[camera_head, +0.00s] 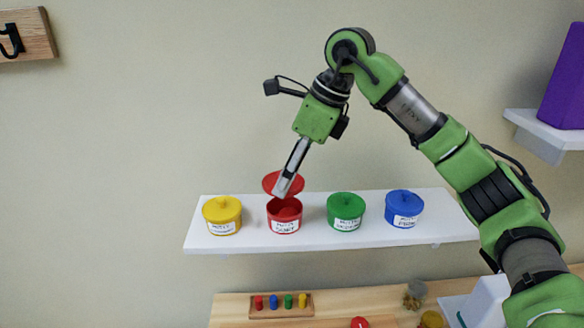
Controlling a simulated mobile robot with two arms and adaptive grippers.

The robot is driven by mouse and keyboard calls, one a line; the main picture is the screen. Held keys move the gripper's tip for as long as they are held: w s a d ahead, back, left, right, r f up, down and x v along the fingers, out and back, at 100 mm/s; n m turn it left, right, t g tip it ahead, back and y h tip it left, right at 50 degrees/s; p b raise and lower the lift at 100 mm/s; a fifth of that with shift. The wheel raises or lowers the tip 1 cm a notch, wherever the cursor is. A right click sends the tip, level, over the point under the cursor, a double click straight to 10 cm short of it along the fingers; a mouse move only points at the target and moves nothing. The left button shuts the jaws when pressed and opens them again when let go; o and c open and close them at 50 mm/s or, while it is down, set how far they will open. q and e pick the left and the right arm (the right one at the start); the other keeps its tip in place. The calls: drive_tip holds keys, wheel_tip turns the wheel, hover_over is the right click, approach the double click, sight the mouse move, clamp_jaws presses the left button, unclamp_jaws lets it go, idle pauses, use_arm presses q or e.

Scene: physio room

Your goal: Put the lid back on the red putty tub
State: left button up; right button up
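The red putty tub (284,220) stands open on the white wall shelf, second from the left, with red putty showing inside. The red lid (271,181) is in the air just above and slightly behind the tub's mouth, apart from its rim. My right gripper (283,188) reaches down from the upper right and appears shut on the lid, covering part of it; the grip itself is hidden. My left gripper is not in view.
A lidded yellow tub (222,215) stands left of the red one; lidded green (346,211) and blue (404,208) tubs stand to its right. The white shelf (330,239) has a narrow front edge. Below, a wooden surface holds a peg board (281,305).

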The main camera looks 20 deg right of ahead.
drive_tip(key=f+b, duration=0.2)
drive_tip(key=f, duration=0.1)
drive_tip(key=shift+w+d+f, duration=0.2)
drive_tip(key=shift+w, duration=0.15)
wheel_tip(320, 180, down, 2)
drive_tip(key=shift+b, duration=0.65)
drive_tip(key=shift+s+f, duration=0.1)
drive_tip(key=shift+f, duration=0.05)
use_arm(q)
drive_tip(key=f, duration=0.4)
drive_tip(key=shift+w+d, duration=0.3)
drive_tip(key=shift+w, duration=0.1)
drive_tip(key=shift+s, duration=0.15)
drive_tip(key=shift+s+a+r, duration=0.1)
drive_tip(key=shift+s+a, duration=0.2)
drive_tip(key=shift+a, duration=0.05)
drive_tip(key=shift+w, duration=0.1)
use_arm(e)
drive_tip(key=shift+f, duration=0.1)
drive_tip(key=o, duration=0.9)
drive_tip(key=shift+c, duration=0.2)
